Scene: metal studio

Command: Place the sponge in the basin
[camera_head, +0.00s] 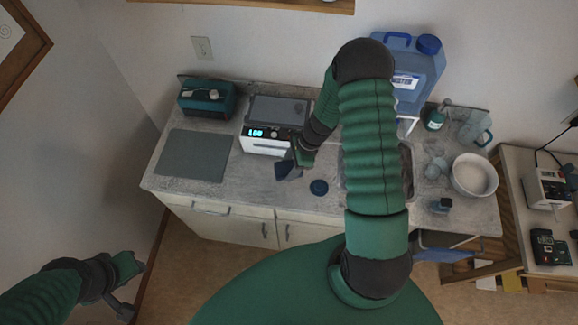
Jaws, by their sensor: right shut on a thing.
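My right gripper (293,166) is shut on a small dark blue-grey piece (283,171), which looks like the sponge. It is over the counter, just in front of the white device with a lit display; I cannot tell whether the piece touches the counter. The basin (407,165) looks like a sink set in the counter, right of the gripper. My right arm hides most of it. My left gripper (128,290) is at the lower left, away from the counter; its jaws are unclear.
The white device (262,143) stands at the back of the counter. A grey mat (193,155) lies left of it. A dark round disc (319,187) lies near the front edge. A white bowl (474,175), glassware and a blue water jug (425,70) stand at the right.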

